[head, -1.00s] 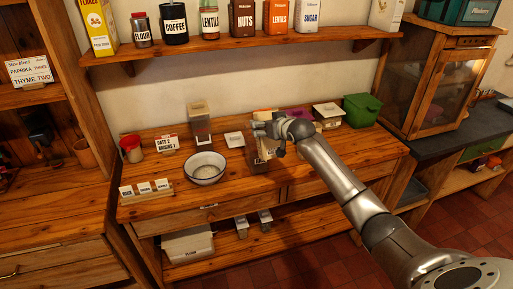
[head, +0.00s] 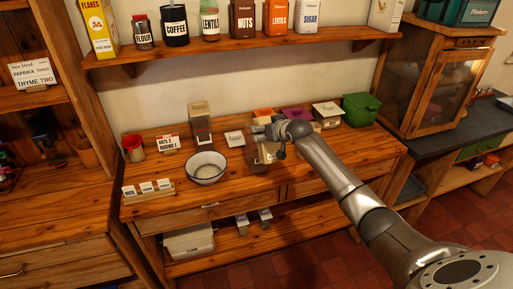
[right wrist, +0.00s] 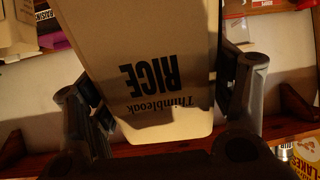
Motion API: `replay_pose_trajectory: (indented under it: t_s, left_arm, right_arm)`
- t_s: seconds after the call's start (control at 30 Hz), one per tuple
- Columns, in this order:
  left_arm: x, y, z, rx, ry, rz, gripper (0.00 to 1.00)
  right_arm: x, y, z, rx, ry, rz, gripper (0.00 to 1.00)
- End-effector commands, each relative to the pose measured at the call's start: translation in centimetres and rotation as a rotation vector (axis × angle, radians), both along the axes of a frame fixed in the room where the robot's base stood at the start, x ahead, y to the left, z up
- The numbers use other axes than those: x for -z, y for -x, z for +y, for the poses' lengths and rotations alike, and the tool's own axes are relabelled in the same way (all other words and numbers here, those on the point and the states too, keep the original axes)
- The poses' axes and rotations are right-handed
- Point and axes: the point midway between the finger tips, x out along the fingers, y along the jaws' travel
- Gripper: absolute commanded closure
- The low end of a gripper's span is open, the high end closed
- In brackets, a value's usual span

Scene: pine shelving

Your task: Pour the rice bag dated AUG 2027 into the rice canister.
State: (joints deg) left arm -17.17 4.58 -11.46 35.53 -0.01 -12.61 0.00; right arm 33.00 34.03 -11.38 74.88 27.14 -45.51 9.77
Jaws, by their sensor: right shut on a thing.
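My right gripper (head: 262,131) is over the middle of the wooden counter and is shut on a paper rice bag (head: 266,153). In the right wrist view the bag (right wrist: 160,50) fills the space between the fingers (right wrist: 165,98). Its print reads "Thimbleoak RICE", upside down in that picture; no date shows. A tall canister (head: 201,128) stands left of the gripper at the counter's back; its label is too small to read. I cannot tell which container is the rice canister. My left gripper is not in view.
A white bowl (head: 206,168) with pale contents is in front of the canister. A label rack (head: 148,188), a date card (head: 168,144) and a green box (head: 361,109) stand on the counter. A shelf (head: 255,42) runs above.

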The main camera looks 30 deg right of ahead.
Motion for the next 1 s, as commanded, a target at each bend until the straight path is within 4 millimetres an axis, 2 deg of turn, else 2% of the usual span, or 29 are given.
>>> replay_pose_trajectory:
  t_s: [0.2,0.57,1.0]
  left_arm:
    - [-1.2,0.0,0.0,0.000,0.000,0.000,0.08]
    - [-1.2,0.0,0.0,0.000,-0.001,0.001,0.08]
    - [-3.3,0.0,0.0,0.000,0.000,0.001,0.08]
  right_arm:
    - [0.1,0.1,0.1,0.000,-0.005,0.033,0.56]
    - [0.3,0.1,0.1,-0.001,-0.005,0.040,0.56]
    - [0.9,-0.2,0.0,-0.001,-0.017,0.145,0.56]
